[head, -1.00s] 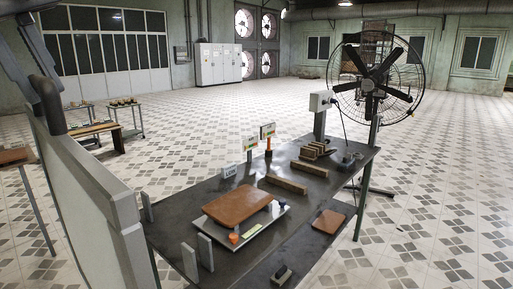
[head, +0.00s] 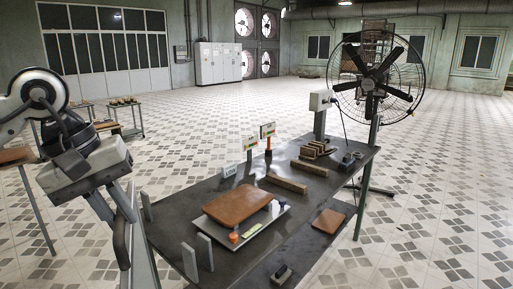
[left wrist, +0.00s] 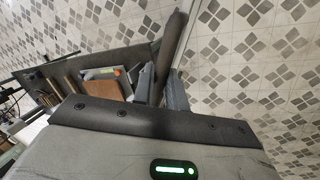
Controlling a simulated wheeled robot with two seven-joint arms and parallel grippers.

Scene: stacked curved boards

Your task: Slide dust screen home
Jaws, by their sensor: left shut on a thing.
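My left gripper (head: 118,208) is shut on the dark, rounded handle (head: 122,242) of the dust screen. The dust screen (head: 142,255) is a pale grey panel seen nearly edge-on at the table's left end; most of its face is hidden. In the left wrist view the handle (left wrist: 172,42) runs up between the fingers (left wrist: 162,84), with the screen's thin pale edge (left wrist: 198,32) beside it. Whether the screen touches the table cannot be told. My right gripper is not in view.
The dark table (head: 170,215) carries upright grey plates (head: 205,252) near its left end. A brown curved board (head: 238,203) lies on a pale tray, with wooden bars (head: 286,184) behind. A large fan (head: 376,82) stands beyond. Open tiled floor surrounds the table.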

